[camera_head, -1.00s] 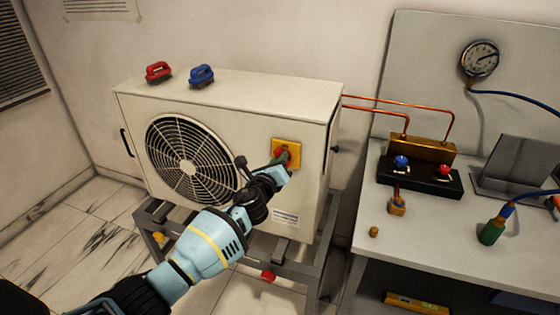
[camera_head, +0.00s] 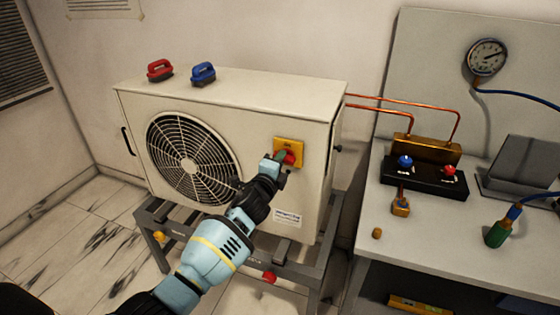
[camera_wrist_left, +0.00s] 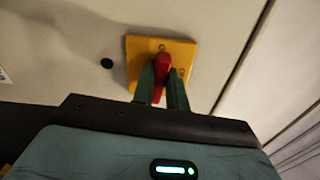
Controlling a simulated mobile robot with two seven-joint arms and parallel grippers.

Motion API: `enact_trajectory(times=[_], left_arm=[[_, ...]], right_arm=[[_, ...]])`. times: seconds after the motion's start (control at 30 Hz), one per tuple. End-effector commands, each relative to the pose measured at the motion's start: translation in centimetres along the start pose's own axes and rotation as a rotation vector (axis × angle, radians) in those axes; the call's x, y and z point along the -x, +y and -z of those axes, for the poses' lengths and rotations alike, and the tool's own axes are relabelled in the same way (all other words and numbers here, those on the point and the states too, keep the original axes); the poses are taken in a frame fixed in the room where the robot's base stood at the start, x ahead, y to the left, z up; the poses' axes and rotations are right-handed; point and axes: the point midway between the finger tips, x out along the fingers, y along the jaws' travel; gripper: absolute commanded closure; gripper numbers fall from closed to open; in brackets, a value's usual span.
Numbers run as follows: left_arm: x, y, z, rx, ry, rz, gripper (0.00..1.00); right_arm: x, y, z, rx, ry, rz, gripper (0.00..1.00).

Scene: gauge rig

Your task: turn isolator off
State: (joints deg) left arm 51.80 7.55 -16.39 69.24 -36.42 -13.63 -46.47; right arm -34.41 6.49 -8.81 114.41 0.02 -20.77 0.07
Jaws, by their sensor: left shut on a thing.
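The isolator is a yellow square plate (camera_head: 289,147) with a red knob (camera_head: 289,158) on the right part of the white outdoor unit's front. In the left wrist view the yellow plate (camera_wrist_left: 180,50) shows a red knob (camera_wrist_left: 161,75) standing roughly upright, slightly tilted. My left gripper (camera_head: 281,158) is at the plate; its green fingers (camera_wrist_left: 160,85) are on either side of the knob, shut on it. The fingers and wrist hide part of the knob in the head view. My right gripper is not in view.
The white fan unit (camera_head: 230,110) stands on a grey metal frame (camera_head: 300,262). Red (camera_head: 159,70) and blue (camera_head: 203,73) handled objects sit on its top. Copper pipes (camera_head: 400,103) run right to a bench (camera_head: 440,240) with a manifold (camera_head: 428,150) and gauge (camera_head: 487,57).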

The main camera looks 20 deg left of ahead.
Motion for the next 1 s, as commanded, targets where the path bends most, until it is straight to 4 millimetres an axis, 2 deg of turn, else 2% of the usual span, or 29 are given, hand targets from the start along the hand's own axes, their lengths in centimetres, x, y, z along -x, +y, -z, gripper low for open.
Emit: enact_trajectory(times=[0.33, 0.83, 0.87, 1.0], left_arm=[[0.05, 0.28, 0.16, 0.125, 0.002, -0.003, 1.00], [0.04, 0.29, 0.16, 0.144, 0.002, -0.003, 1.00], [0.04, 0.29, 0.16, 0.144, 0.002, -0.003, 0.84], [0.03, 0.25, 0.13, 0.142, 0.002, -0.002, 0.66]], right_arm=[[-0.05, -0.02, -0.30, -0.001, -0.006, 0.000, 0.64], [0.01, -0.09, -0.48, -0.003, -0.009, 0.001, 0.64], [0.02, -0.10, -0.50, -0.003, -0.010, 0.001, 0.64], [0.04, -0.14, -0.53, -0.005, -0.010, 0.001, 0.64]])
